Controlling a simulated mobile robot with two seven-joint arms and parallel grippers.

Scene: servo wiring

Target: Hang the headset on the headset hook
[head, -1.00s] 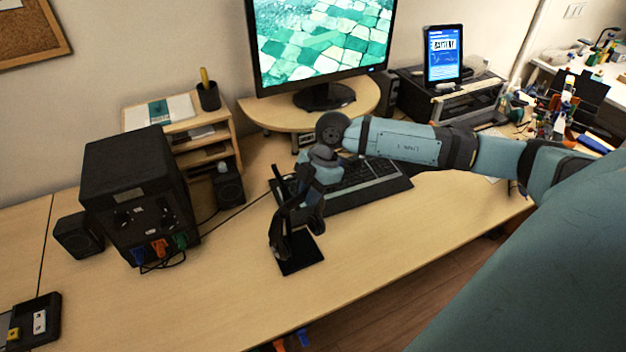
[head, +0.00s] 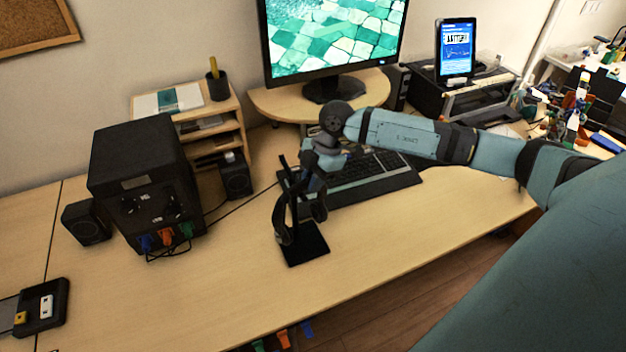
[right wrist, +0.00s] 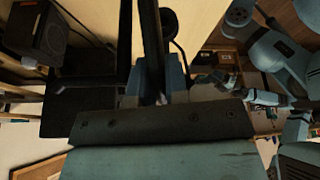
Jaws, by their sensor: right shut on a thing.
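The black headset (head: 319,209) hangs from my right gripper (head: 311,184), which is shut on it above the desk. One ear cup hangs left of the stand's post and the other right of it in the head view. The headset hook is a black stand with a thin upright (head: 288,172) and a flat square base (head: 309,248) on the desk. The headset overlaps the upright, and I cannot tell whether they touch. The right wrist view shows a dark band (right wrist: 152,48) close up at my gripper, with its fingertips partly hidden. My left gripper is not in view.
A keyboard (head: 371,181) lies right behind the stand. A black PC case (head: 138,175) with a speaker (head: 236,177) beside it stands to the left. A monitor (head: 333,40) is on a riser behind. The desk's front middle is clear.

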